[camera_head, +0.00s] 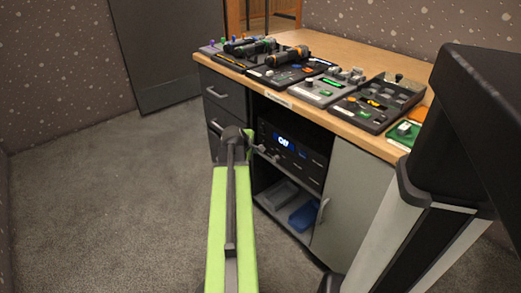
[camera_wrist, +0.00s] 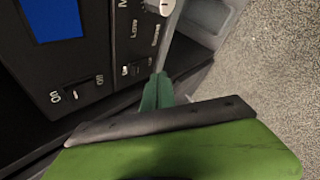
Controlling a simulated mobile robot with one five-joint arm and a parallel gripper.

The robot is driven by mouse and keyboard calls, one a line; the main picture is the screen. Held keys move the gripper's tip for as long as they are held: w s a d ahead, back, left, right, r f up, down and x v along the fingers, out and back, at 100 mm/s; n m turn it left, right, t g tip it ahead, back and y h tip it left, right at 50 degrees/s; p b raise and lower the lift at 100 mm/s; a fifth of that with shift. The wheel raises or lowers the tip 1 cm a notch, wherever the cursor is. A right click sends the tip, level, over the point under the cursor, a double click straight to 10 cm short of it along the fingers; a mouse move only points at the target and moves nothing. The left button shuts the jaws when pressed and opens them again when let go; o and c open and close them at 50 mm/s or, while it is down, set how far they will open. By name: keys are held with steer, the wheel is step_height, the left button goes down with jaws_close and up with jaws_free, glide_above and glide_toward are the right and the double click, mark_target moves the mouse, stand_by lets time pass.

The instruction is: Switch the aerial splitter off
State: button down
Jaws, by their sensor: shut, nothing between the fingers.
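A black unit with a lit blue display (camera_head: 284,141) stands in the open bay of the desk. No label naming the aerial splitter is readable, so I cannot tell if this is it. In the wrist view the unit's face (camera_wrist: 75,65) shows close up, with a blue screen (camera_wrist: 53,18). A small white switch (camera_wrist: 71,94) sits between printed "On" and "Off" marks; its position is unclear. Another small switch (camera_wrist: 126,70) is nearer my gripper. My gripper (camera_wrist: 158,90) is shut and empty, its green tips close to the unit's edge; contact is unclear. My gripper (camera_head: 257,147) also shows before the bay.
Several control consoles (camera_head: 325,89) cover the wooden desktop (camera_head: 343,127). A blue tray (camera_head: 304,216) and a grey tray (camera_head: 279,194) lie on the shelf below the unit. A grey door (camera_head: 350,200) stands right of the bay. The carpet (camera_head: 110,200) at left is clear.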

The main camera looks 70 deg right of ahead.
steer(key=w+a, duration=0.2)
steer(key=a, duration=0.2)
steer(key=shift+w+a+r+p, duration=0.1)
steer(key=shift+w+r+p, duration=0.2)
steer(key=shift+w, duration=0.1)
